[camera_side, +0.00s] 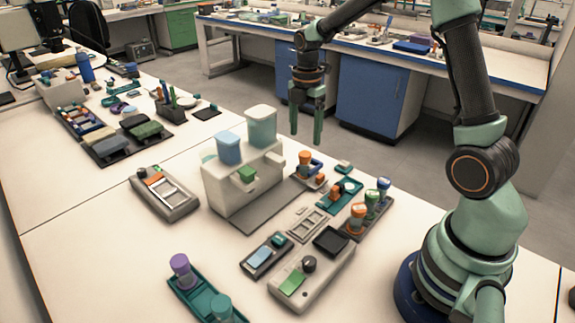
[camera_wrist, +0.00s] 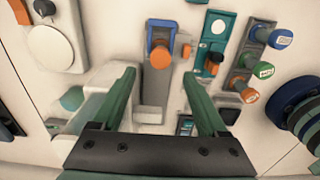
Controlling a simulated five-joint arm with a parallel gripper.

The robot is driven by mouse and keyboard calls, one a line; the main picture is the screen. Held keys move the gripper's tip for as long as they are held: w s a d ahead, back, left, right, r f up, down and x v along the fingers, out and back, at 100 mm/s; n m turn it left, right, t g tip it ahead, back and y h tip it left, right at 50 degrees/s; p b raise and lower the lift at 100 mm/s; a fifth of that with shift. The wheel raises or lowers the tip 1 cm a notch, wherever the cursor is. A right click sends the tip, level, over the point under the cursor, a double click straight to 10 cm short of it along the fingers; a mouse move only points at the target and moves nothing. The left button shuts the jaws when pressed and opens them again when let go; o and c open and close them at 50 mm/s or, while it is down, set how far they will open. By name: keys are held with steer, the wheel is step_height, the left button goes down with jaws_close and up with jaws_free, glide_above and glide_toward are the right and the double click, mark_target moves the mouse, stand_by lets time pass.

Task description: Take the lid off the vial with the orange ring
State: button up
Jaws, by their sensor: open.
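A vial with an orange top (camera_side: 357,212) stands at the near end of a grey rack (camera_side: 354,234); in the wrist view this orange vial (camera_wrist: 249,95) is at the right, with a pale end. Another small orange-topped piece (camera_side: 305,157) stands in a blue holder (camera_side: 314,168); in the wrist view its orange top (camera_wrist: 160,57) lies between and beyond my fingers. I cannot make out a separate ring or lid seam on either.
Green (camera_side: 372,197) and blue (camera_side: 384,186) vials share the rack. The white dispenser (camera_side: 235,190) stands left of the holder. A teal tray (camera_side: 343,196) lies between holder and rack. A grey device (camera_side: 312,277) is nearer. Bare bench shows at front left.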

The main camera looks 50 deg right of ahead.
mark_target(305, 154)
steer(key=shift+d+f, duration=0.1)
steer(key=shift+f, duration=2.85)
jaws_close()
